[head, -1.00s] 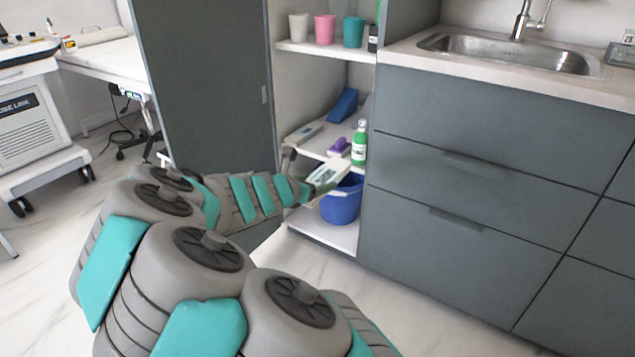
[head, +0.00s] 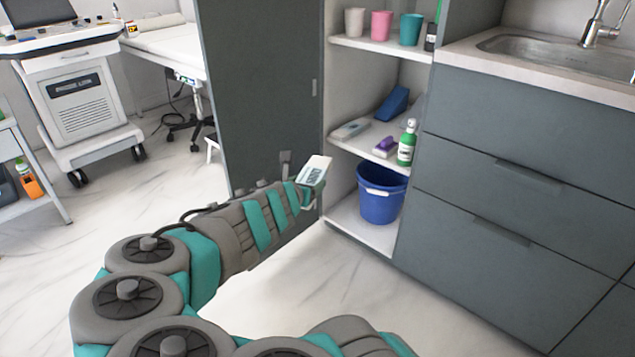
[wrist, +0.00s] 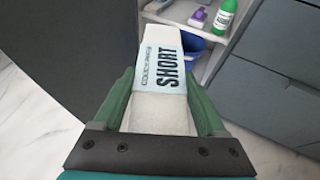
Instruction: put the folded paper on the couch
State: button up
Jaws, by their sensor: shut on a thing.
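My gripper (head: 307,193) is shut on the folded paper (head: 316,168), a white flat pack with a pale blue band. The couch (head: 178,45) is a white padded bed at the upper left in the head view. Its right part is hidden behind a dark grey cabinet door.
The grey door (head: 262,95) stands between my gripper and the couch. A white trolley machine (head: 80,105) is left of the couch. The shelves hold cups, a green bottle (head: 407,143) and a blue bucket (head: 381,195). Pale floor (head: 180,180) is clear at centre left.

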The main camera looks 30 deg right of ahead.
jog(key=w+a+n+t+y, duration=0.1)
jog(key=w+a+n+y, duration=0.1)
jog(key=a, duration=0.4)
jog(key=w+a+n+t+y, duration=0.2)
jog(key=w+a+n+y, duration=0.1)
jog(key=a, duration=0.4)
jog(key=shift+w+a+f, duration=0.15)
jog(key=shift+w+f, duration=0.2)
